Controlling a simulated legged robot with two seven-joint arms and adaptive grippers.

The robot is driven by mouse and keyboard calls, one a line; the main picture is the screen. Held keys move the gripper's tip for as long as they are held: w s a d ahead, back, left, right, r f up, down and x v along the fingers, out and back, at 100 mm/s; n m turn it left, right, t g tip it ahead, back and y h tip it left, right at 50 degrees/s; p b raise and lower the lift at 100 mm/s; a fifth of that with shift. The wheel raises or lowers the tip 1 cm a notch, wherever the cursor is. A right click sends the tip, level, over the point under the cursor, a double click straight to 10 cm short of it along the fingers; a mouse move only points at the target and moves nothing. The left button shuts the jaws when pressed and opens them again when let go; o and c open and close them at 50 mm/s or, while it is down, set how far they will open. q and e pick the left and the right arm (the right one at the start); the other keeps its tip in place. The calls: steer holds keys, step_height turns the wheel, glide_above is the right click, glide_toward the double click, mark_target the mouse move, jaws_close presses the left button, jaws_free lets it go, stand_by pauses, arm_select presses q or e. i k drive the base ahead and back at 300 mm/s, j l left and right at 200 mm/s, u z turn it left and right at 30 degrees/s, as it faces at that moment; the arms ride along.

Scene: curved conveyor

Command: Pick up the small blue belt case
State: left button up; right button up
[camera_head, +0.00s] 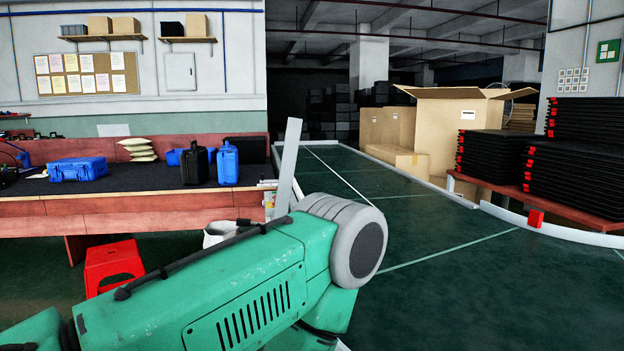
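Several blue cases are on the dark top of the long bench or belt at left. One blue case (78,169) lies flat near the left end. A narrow blue case (228,164) stands upright near the right end. Another blue case (173,157) lies behind a black upright case (195,165), which partly hides it. I cannot tell for sure which is the small blue belt case. Neither of my grippers is in view, and none of the cases is being held.
The dark top (130,183) has a reddish front. Pale bags (139,149) are stacked on it. A red stool (113,263) stands in front. Cardboard boxes (455,130) and stacked black cases (575,175) are at right.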

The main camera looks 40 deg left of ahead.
mark_target(228, 157)
steer(key=u, duration=1.9)
